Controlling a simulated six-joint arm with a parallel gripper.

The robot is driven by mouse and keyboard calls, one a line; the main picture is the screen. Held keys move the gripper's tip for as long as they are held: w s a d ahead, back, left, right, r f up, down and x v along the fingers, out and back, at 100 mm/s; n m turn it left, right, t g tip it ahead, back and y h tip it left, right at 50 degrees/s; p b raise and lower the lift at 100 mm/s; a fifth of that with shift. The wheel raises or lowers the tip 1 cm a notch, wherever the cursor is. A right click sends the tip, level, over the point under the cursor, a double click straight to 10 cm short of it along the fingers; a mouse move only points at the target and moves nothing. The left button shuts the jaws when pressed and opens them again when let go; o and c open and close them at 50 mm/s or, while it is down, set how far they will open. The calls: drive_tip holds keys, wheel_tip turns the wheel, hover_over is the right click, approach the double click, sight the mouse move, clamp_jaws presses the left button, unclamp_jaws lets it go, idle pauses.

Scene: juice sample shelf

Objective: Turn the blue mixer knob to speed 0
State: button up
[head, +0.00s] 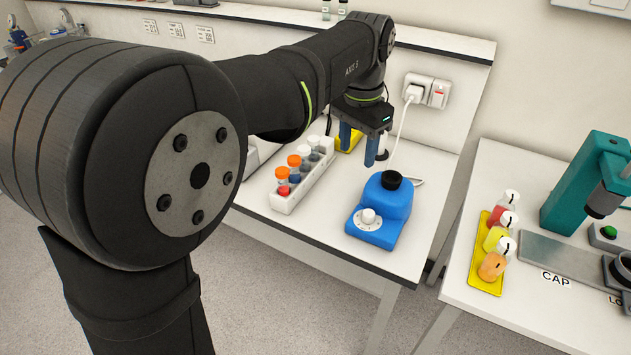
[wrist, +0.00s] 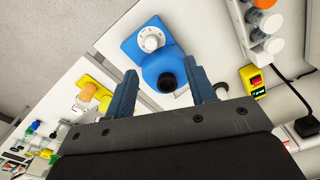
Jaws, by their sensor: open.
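The blue mixer (head: 383,205) stands on the white bench in the head view, with a black cup head on top. Its white knob (head: 368,216) sits on a pale dial at the front; the speed it points to is too small to read. In the wrist view the mixer (wrist: 168,62) lies ahead of the fingers, with the knob (wrist: 151,42) facing the camera. My gripper (head: 358,148) is open and empty, above and behind the mixer to its left, apart from it. Its two blue fingers (wrist: 164,90) frame the mixer's black top in the wrist view.
A white rack (head: 302,184) of capped tubes stands left of the mixer. A yellow device (wrist: 252,80) lies behind the rack. A white cable runs from the wall socket (head: 427,90). On the right bench are a yellow tray (head: 474,262) of bottles and a teal press (head: 583,185).

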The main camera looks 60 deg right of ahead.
sight(369, 213)
drive_tip(key=s+d+f+m, duration=0.1)
drive_tip(key=s+d+m, duration=0.1)
drive_tip(key=s, duration=0.2)
wheel_tip(369, 213, down, 17)
drive_tip(key=shift+w+d+f, duration=0.1)
idle(0.4)
drive_tip(key=c, duration=1)
